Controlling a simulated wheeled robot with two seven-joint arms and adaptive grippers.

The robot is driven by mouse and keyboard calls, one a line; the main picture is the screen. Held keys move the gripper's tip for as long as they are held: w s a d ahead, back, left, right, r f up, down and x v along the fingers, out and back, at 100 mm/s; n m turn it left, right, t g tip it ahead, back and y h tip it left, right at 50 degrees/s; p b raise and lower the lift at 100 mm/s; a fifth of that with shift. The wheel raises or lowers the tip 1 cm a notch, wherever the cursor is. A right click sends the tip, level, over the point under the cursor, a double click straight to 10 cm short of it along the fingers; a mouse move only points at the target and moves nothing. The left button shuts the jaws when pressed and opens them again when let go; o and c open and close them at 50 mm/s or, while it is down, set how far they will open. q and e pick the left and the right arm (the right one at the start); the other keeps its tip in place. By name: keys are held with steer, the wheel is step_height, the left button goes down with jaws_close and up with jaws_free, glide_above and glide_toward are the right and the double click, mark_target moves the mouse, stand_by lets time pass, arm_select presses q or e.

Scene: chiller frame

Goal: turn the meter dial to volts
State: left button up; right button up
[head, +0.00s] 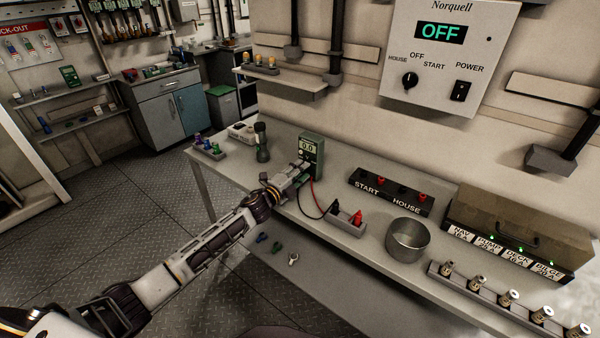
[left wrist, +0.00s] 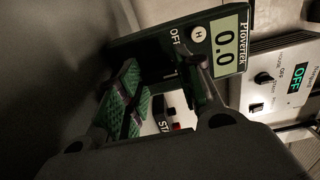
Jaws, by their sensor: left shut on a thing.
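The green meter (head: 319,150) stands upright on the bench, its display reading 0.0. In the left wrist view the meter (left wrist: 228,45) shows sideways, with a round H button and an OFF label beside the dial area. My left gripper (head: 303,169) is at the meter's front, below the display. In the left wrist view its fingers (left wrist: 168,80) reach to the meter's face and are shut on the dial, which they mostly hide. I cannot read where the dial points. My right gripper is not in view.
Red and black leads run from the meter to a small tray (head: 347,229). A START/HOUSE terminal block (head: 390,194), a metal pot (head: 407,241) and a breaker box (head: 520,225) stand to the right. A flashlight (head: 262,142) stands left. A wall panel (head: 450,70) displays OFF.

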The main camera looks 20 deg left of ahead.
arm_select(q)
steer(key=shift+f, duration=0.1)
steer(key=o, duration=1)
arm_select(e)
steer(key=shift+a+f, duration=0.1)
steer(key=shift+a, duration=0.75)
arm_select(q)
steer(key=shift+o, duration=0.2)
steer(key=shift+v, duration=5.95)
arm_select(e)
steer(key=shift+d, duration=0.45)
arm_select(q)
steer(key=shift+s, duration=0.15)
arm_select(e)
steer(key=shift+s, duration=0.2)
